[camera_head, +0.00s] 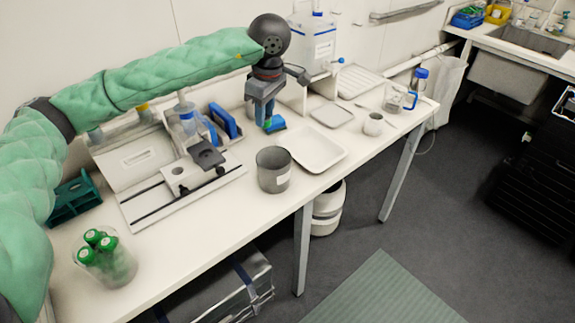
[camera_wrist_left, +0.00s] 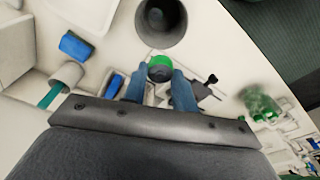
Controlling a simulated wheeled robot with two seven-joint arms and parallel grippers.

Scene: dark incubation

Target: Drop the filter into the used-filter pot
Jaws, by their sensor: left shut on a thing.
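My left gripper (camera_head: 268,120) hangs over the table, its blue fingers shut on a small round green-and-grey piece, which I take as the filter. In the left wrist view the filter (camera_wrist_left: 160,70) sits between the two fingertips (camera_wrist_left: 160,82), its green rim showing. The used-filter pot, which I take to be the dark grey open cylinder (camera_head: 267,178) with a pale label, stands upright near the table's front edge. In the left wrist view the pot (camera_wrist_left: 161,20) lies just beyond the fingertips and its visible inside looks empty. The filter is apart from the pot. My right gripper is not in view.
A white tray (camera_head: 334,158) lies right of the pot. A rail device (camera_head: 182,180) stands to its left. A clear jar of green-capped tubes (camera_head: 120,268) is at the near left. A small grey cup (camera_head: 373,124) and glass jug (camera_head: 394,97) stand at the right.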

